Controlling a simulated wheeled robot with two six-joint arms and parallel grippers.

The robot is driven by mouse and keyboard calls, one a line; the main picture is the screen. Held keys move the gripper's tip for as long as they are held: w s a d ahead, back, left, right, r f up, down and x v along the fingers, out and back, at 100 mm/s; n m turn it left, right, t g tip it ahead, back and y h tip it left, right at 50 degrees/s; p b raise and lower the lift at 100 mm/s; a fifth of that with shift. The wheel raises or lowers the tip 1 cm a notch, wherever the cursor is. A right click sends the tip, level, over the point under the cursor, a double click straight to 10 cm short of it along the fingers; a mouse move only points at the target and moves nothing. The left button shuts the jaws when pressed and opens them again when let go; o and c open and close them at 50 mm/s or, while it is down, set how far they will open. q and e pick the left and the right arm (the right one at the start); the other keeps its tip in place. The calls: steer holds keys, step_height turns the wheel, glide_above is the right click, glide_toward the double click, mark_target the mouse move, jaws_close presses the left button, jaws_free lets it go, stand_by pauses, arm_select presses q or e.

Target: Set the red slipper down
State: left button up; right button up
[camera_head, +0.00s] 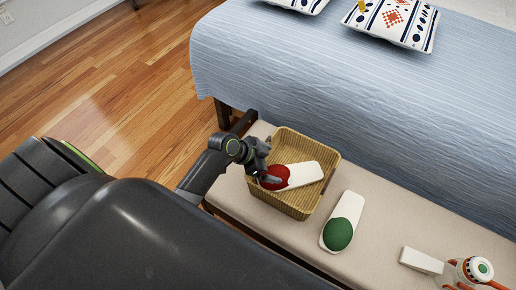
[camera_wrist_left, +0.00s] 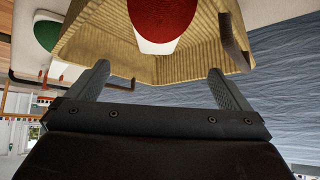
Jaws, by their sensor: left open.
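The red slipper (camera_head: 305,174), with a white sole and a red toe, lies inside a woven basket (camera_head: 325,152) on the bench. Its red toe (camera_wrist_left: 160,14) also shows in the left wrist view, within the basket walls. My left gripper (camera_head: 268,178) is over the left part of the basket, at the red toe. In the left wrist view its two fingers (camera_wrist_left: 158,78) are spread with nothing between them. The slipper lies beyond the fingertips there. My right gripper is in neither view.
The basket stands on a beige bench (camera_head: 375,242) along the blue-covered bed (camera_head: 340,95). A green slipper (camera_head: 345,210) lies right of the basket. A white block (camera_head: 421,260) and an orange-and-white object (camera_head: 478,270) are farther right. Wooden floor is clear at left.

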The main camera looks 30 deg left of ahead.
arm_select(q)
steer(key=v, duration=0.6)
steer(key=shift+s+r, duration=0.15)
steer(key=shift+r, duration=0.15)
steer(key=shift+a, duration=0.1)
